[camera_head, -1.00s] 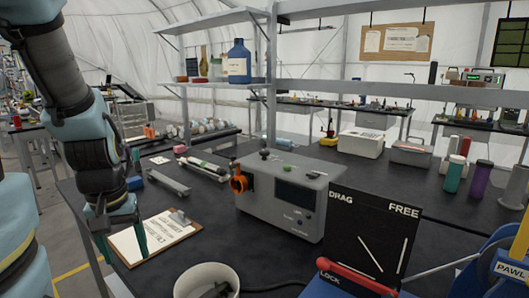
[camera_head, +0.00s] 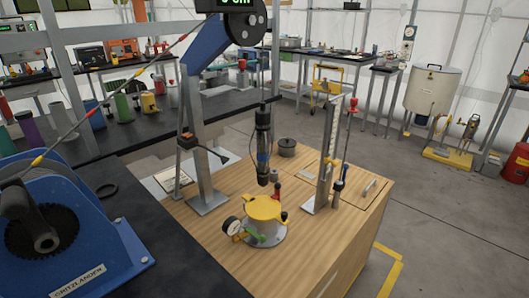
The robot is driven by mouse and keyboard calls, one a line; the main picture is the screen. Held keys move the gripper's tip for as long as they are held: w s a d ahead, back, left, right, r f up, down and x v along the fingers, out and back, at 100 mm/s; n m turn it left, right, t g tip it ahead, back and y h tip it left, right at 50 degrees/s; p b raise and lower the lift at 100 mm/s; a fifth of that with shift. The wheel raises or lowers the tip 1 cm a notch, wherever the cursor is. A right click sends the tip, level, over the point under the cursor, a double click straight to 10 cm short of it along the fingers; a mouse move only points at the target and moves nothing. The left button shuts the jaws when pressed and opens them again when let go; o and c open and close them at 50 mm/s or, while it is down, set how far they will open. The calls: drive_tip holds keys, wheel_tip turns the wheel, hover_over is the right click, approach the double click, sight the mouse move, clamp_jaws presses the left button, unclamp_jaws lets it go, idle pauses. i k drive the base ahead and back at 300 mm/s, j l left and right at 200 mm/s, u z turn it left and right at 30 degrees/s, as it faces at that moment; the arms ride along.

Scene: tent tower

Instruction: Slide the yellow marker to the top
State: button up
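An upright white scale (camera_head: 329,150) stands on the wooden bench top, right of centre in the head view. A small yellow piece (camera_head: 334,162), which looks like the yellow marker, sits on it partway up, clearly below its top end. Its fine shape is too small to tell. A thin rod with a red top (camera_head: 353,103) and a dark handle stands just right of the scale. My gripper is not in this view.
The wooden bench (camera_head: 315,236) also carries a yellow-topped round fitting with a gauge (camera_head: 264,216). A dark cylinder hangs on a line (camera_head: 263,145) left of the scale. A blue winch (camera_head: 60,215) fills the left front. Open floor (camera_head: 450,230) lies to the right.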

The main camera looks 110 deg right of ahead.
sight(335, 163)
drive_tip(key=k+l+z, duration=0.1)
drive_tip(key=k, duration=0.45)
drive_tip(key=k+l+z, duration=0.1)
drive_tip(key=k, duration=0.4)
drive_tip(key=k+l+z, duration=0.1)
drive_tip(key=k, duration=0.4)
drive_tip(key=k+l+z, duration=0.1)
drive_tip(key=k+l, duration=0.2)
drive_tip(key=k, duration=0.25)
drive_tip(key=k+l+z, duration=0.1)
drive_tip(key=k, duration=0.4)
drive_tip(key=k+l+z, duration=0.1)
drive_tip(key=k+l, duration=0.3)
drive_tip(key=k, duration=0.1)
